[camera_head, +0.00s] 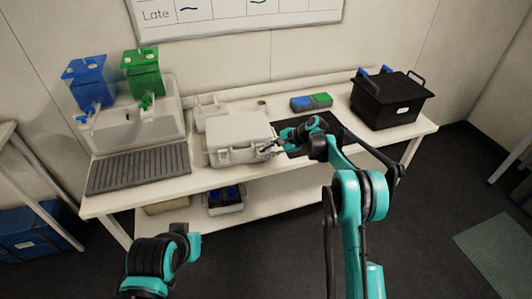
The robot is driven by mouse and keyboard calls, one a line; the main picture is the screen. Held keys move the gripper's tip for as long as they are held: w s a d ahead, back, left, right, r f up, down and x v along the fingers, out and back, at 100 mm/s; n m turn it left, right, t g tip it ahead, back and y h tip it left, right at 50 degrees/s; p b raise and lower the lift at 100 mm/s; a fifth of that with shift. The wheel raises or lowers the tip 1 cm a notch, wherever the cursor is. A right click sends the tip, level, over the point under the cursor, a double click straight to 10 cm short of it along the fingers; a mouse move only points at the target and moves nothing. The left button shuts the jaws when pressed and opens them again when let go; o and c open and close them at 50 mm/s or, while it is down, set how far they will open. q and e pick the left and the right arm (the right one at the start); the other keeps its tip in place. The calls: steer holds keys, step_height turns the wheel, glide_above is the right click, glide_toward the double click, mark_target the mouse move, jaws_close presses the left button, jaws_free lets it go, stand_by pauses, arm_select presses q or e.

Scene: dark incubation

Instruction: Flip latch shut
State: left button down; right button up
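A pale grey hard case (238,132) lies on the white table, near the middle, with its lid down. A small latch (224,156) seems to show on the left part of its front; whether it is open or shut is too small to tell. My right gripper (268,150) is at the case's front right corner, touching it or very close. The gripper and my wrist hide that corner. I cannot tell whether its fingers are open or shut. Part of my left arm shows at the bottom left, but its gripper does not show.
A dark ribbed mat (140,168) and a white basin with blue (86,80) and green (143,75) containers stand left. A black box (390,98) with handles stands right. A blue and green block (311,102) lies behind a dark mat. A bin (225,202) sits on the lower shelf.

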steer(key=v, duration=1.1)
steer(key=shift+d+r, duration=0.15)
steer(key=shift+r, duration=0.05)
